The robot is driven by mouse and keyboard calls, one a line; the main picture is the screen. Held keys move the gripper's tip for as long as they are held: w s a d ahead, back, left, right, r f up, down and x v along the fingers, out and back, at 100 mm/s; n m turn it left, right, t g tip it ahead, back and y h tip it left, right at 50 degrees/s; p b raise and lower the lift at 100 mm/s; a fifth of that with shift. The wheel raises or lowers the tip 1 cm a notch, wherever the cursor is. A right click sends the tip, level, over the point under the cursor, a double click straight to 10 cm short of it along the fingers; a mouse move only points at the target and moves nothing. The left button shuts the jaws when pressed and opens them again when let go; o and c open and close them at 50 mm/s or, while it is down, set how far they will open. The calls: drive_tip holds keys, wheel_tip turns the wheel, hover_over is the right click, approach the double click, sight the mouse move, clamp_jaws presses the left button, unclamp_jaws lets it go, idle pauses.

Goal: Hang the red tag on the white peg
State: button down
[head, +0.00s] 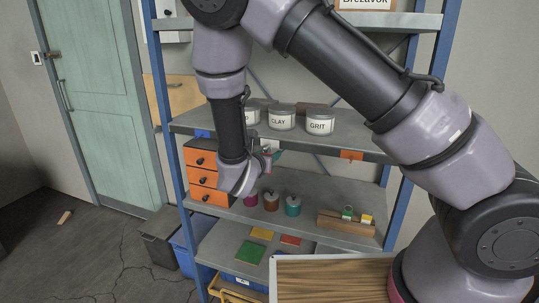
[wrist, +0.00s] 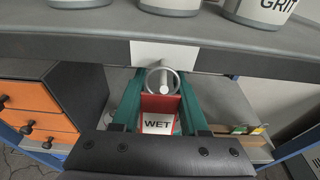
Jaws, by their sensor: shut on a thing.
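The red tag (wrist: 157,103) carries a white label reading WET and has a grey ring (wrist: 162,80) at its top. In the wrist view my gripper (wrist: 160,95) is shut on the tag, with a teal finger on either side. The white peg (wrist: 167,86) shows inside the ring's outline, in front of the white plate (wrist: 165,54) on the shelf edge. I cannot tell whether the peg passes through the ring or only lines up with it. In the head view my gripper (head: 267,158) is at the shelf edge, and the tag is mostly hidden.
Tins marked CLAY (head: 282,119) and GRIT (head: 320,124) stand on the shelf above. Orange drawers (head: 203,178) are at left below it. Several lidded jars and a wooden tray (head: 345,225) stand on the lower shelf. An orange plate (head: 351,155) is farther right along the edge.

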idle(0.3)
drive_tip(key=shift+c, duration=1.8)
unclamp_jaws()
